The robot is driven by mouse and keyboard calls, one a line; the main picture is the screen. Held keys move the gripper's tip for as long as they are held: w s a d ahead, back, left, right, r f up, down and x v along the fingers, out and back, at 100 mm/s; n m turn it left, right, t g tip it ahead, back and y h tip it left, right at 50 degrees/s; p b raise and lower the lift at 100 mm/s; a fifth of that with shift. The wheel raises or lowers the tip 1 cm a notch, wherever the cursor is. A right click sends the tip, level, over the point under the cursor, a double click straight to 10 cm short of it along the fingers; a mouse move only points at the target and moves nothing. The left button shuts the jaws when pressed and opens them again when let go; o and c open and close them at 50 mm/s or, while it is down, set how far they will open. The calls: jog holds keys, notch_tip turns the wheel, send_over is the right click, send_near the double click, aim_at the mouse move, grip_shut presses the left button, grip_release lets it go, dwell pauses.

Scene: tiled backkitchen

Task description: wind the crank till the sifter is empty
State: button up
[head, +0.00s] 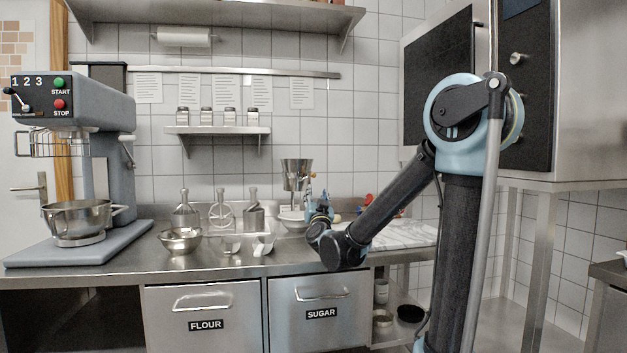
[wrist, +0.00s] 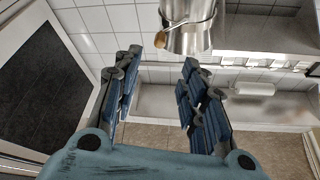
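The metal sifter (head: 296,172) stands above a pale bowl (head: 292,222) on the steel counter, against the tiled wall. In the wrist view the sifter (wrist: 190,30) is at the top edge, partly cut off. Its crank has a wooden knob (wrist: 160,40) on the left of the can in that view. My gripper (head: 319,203) is just right of and below the sifter in the head view. In the wrist view my gripper (wrist: 162,75) is open, with nothing between its fingers, and the knob lies just beyond the fingertips. The sifter's contents are not visible.
Left of the bowl are scoops (head: 222,213), a metal bowl (head: 180,239) and clear containers (head: 243,244). A large mixer (head: 107,150) stands far left. A marble slab (head: 402,233) lies right, behind my arm. A jar shelf (head: 217,130) hangs above.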

aim_at(313, 175)
jog(key=x, duration=1.6)
jog(key=shift+w+r, duration=0.1)
jog(key=shift+w, duration=0.25)
grip_shut()
